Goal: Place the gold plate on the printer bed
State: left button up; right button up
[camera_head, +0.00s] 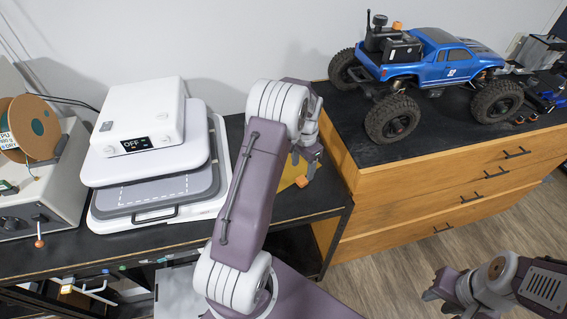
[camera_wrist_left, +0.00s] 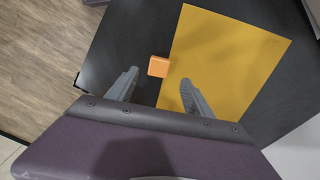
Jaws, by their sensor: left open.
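The gold plate (camera_wrist_left: 232,62) is a flat yellow-gold sheet on the black table in the left wrist view. In the head view only a strip of the plate (camera_head: 291,170) shows beside my left arm. My left gripper (camera_wrist_left: 160,77) is open and empty; its right finger overlaps the plate's near part in the picture. In the head view the left gripper (camera_head: 309,160) is above the table's right end. The grey printer bed (camera_head: 160,192), with a dashed white outline, lies under the white machine at left. My right gripper (camera_head: 438,292) is over the floor at lower right.
An orange block (camera_wrist_left: 158,66) sits beside the plate's left edge, just beyond my left fingertips. A white machine (camera_head: 138,120) reading OFF overhangs the bed. A spool device (camera_head: 40,150) stands left of it. A blue crawler (camera_head: 445,65) stands on the wooden cabinet (camera_head: 440,185).

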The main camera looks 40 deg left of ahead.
aim_at(302, 179)
pick_arm(q)
jog(key=shift+s, duration=0.1)
jog(key=shift+f, duration=0.4)
notch_tip(302, 179, down, 5)
jog(key=shift+d+r+p, duration=0.1)
jog(key=shift+r+p, duration=0.05)
jog(key=shift+p, duration=0.65)
jog(key=shift+c, duration=0.3)
grip_shut()
